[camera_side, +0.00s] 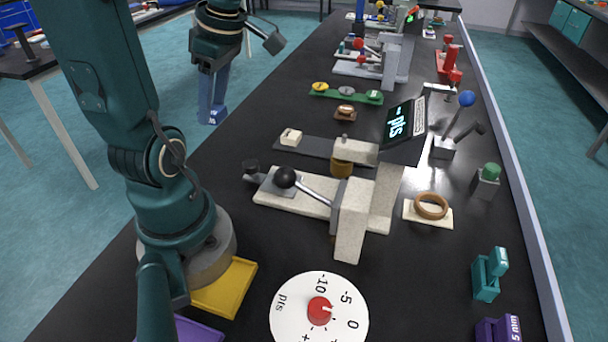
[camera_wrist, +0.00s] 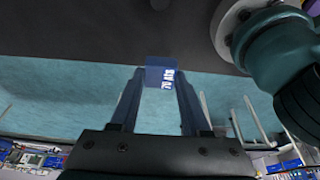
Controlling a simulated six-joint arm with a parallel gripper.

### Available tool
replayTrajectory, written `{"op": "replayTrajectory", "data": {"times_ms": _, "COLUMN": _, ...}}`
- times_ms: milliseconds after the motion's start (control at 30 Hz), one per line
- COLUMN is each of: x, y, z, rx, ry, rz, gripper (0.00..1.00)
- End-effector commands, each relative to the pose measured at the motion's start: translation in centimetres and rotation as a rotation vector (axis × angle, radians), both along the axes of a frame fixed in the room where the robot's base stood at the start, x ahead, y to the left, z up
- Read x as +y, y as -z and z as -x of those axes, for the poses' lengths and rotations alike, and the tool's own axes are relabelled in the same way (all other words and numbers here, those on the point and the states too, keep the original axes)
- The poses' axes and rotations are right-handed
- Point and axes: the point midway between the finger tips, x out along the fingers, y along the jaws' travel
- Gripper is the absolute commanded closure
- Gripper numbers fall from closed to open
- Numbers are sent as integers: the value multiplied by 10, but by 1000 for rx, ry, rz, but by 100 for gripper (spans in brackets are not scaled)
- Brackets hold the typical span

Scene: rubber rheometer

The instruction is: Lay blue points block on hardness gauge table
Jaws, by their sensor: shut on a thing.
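The blue block (camera_side: 217,116) hangs at the tips of my gripper (camera_side: 211,108), above and just past the left edge of the black bench. In the wrist view, the block (camera_wrist: 160,74) sits between the two fingertips of my gripper (camera_wrist: 160,82), with white lettering on its face. My gripper is shut on it. A pale speckled gauge (camera_side: 354,205) with a black ball lever stands on the bench, right of and below the block in the side view. A display (camera_side: 400,120) reading "- pts" stands behind it. I cannot tell for sure which surface is the gauge table.
A white dial (camera_side: 319,308) with a red knob and a yellow tray (camera_side: 226,287) are at the front. A brown ring (camera_side: 431,206) lies right of the gauge. Bare bench lies left of the gauge.

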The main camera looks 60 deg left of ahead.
Motion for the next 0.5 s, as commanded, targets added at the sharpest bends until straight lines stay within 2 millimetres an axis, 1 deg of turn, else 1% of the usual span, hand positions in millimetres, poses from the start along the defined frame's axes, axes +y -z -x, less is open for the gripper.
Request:
{"op": "replayTrajectory", "data": {"times_ms": 67, "x": -4, "y": 1, "z": -6, "rx": -1, "ry": 17, "rz": 1, "gripper": 100}}
{"op": "replayTrajectory", "data": {"times_ms": 167, "x": -13, "y": 9, "z": -16, "rx": 4, "ry": 24, "rz": 4, "gripper": 100}}
{"op": "replayTrajectory", "data": {"times_ms": 367, "x": -37, "y": 31, "z": -43, "rx": 6, "ry": 28, "rz": 3, "gripper": 100}}
{"op": "replayTrajectory", "data": {"times_ms": 500, "x": -56, "y": 48, "z": -64, "rx": 5, "ry": 29, "rz": 1, "gripper": 100}}
